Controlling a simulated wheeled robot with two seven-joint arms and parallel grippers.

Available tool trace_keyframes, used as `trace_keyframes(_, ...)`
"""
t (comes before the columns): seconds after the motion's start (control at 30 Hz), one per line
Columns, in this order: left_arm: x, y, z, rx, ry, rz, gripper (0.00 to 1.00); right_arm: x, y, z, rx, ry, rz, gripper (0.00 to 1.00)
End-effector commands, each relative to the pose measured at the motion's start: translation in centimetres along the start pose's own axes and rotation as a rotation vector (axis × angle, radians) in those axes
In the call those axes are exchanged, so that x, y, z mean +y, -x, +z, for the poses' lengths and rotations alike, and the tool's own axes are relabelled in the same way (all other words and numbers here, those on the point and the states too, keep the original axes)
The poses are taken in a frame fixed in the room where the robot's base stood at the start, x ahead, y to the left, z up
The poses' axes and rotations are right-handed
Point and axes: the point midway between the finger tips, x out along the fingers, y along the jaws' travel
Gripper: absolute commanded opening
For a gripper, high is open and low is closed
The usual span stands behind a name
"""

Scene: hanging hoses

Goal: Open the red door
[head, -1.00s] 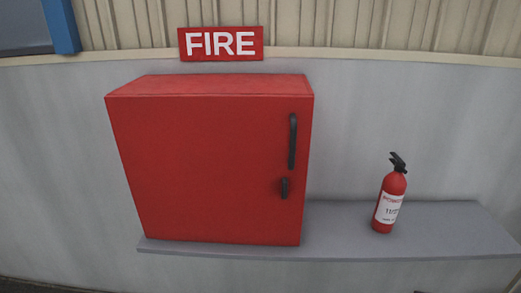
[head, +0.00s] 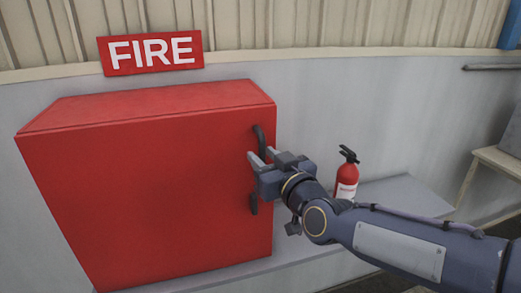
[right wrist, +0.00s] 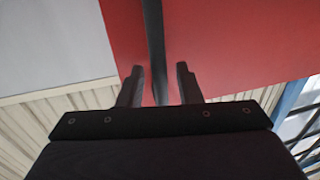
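The red door (head: 150,190) is the front of a red cabinet and looks closed. In the right wrist view the handle (right wrist: 154,40) runs between the two fingers (right wrist: 158,88), with a gap showing on each side. The gripper is open around the handle. The red door (right wrist: 230,40) fills the upper right there. My left gripper is not in view.
A red fire extinguisher (head: 347,175) stands on the grey ledge (head: 405,195), right of the cabinet and behind my right arm. A FIRE sign (head: 151,52) is on the wall above. A light-coloured table (head: 500,162) stands at the far right.

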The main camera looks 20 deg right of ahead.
Motion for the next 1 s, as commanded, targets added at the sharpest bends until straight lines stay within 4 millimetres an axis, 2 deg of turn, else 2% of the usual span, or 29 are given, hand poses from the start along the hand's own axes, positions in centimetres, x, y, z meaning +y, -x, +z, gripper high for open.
trace_keyframes(0.13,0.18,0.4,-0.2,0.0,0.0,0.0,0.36,-0.01,-1.22,-0.05,-0.001,-0.001,0.0,0.32)
trace_keyframes(0.43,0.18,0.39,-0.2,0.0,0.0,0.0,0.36,0.0,-1.49,0.06,-0.001,0.0,0.0,0.32)
trace_keyframes(0.47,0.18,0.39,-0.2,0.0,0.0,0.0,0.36,0.0,-1.49,0.06,-0.001,0.0,0.0,0.3)
trace_keyframes(0.7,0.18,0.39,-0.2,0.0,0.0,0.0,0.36,0.0,-1.47,0.06,-0.001,0.0,0.0,0.0)
trace_keyframes(1.0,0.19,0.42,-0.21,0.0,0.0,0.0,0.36,-0.03,-1.44,0.04,-0.001,0.0,0.001,0.0)
